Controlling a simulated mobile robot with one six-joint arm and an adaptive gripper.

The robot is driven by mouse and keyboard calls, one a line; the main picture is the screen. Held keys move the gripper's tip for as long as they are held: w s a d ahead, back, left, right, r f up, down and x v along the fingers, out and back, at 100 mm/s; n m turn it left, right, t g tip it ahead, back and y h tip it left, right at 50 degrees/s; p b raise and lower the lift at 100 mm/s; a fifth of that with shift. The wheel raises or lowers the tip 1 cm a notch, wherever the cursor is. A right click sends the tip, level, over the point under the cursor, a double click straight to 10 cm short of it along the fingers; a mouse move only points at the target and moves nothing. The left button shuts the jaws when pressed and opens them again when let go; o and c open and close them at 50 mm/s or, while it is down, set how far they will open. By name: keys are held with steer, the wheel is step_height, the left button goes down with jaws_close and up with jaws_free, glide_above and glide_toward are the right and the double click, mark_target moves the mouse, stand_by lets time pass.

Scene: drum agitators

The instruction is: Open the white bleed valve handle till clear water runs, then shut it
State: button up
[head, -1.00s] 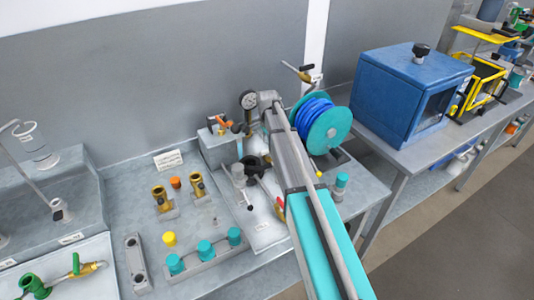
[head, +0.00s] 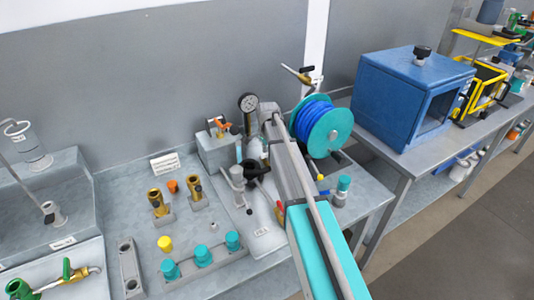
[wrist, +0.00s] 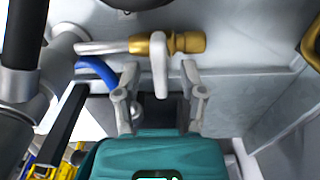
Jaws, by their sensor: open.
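In the wrist view a white handle (wrist: 160,68) hangs down from a brass valve (wrist: 183,43). The valve sits on a grey pipe that runs left to a grey cylinder. My gripper (wrist: 160,92) is open, with one grey finger on each side of the handle's lower end in the picture. I see no clear contact, and cannot tell how deep the handle lies between the fingers. In the head view my arm hides the gripper and the white handle. No running water shows.
A pressure gauge (head: 247,102) and a black-topped grey fitting (head: 252,168) stand close to my arm. A teal reel with blue hose (head: 322,125) is just right of it. A blue box (head: 400,100) stands further right. Brass fittings (head: 157,202) and teal caps (head: 203,256) are to the left.

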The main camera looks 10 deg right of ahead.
jaws_close()
steer(key=shift+n, duration=0.3)
steer(key=n, duration=0.9)
steer(key=shift+n, duration=2)
steer(key=shift+s, duration=0.1)
